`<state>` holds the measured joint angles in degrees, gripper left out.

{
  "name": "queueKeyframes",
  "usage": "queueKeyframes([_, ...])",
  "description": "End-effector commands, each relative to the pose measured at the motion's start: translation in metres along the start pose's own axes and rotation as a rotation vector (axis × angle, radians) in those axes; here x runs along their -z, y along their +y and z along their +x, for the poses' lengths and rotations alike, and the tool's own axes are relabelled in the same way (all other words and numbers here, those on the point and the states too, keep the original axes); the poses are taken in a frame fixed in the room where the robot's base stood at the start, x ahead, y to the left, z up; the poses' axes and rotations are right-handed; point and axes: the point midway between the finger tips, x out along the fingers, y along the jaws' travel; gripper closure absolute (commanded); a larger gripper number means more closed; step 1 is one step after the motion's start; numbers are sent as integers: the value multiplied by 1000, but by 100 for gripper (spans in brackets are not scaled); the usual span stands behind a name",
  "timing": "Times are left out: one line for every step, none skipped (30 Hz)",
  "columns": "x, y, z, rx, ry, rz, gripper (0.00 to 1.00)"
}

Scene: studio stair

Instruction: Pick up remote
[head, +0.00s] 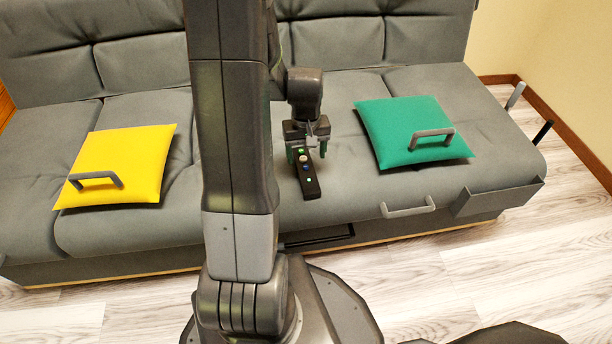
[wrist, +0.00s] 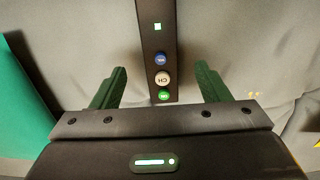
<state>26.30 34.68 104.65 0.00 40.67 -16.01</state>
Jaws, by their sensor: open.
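The remote (head: 307,177) is a slim black bar with green, white and blue buttons. It lies on the grey sofa seat, between the two cushions. In the wrist view the remote (wrist: 157,50) runs from the top edge down to between my fingers. My gripper (head: 308,154) points down over the remote's far end. In the wrist view my gripper (wrist: 160,85) is open, with one green finger on each side of the remote and a visible gap to both. I cannot tell how far the fingertips are above the seat. The remote's far end is partly hidden by my gripper.
A yellow cushion (head: 120,160) with a grey handle lies on the left of the sofa (head: 345,205). A green cushion (head: 410,125) with a grey handle lies to the right of my gripper. A grey handle (head: 408,208) and a grey box-like part (head: 500,195) are at the sofa's front edge.

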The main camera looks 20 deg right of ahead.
Motion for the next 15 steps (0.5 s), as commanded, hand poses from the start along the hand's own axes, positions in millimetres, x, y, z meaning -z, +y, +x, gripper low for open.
queueKeyframes([0,0,5,0,-1,0,31])
queueKeyframes([0,0,6,0,-1,0,31])
queueKeyframes([0,0,8,0,0,0,31])
queueKeyframes([0,0,8,0,0,0,31])
queueKeyframes([0,0,10,0,0,0,31])
queueKeyframes([0,0,12,0,0,0,31])
queueKeyframes([0,0,14,0,0,0,31])
queueKeyframes([0,0,18,0,-1,0,31])
queueKeyframes([0,0,23,0,-1,0,31])
queueKeyframes([0,0,27,0,-1,0,31])
queueKeyframes([0,0,31,0,-2,0,31])
queueKeyframes([0,0,37,1,-2,0,31])
queueKeyframes([1,0,41,1,-2,0,31])
queueKeyframes([1,0,45,1,-2,0,31])
queueKeyframes([1,0,52,1,-2,0,31])
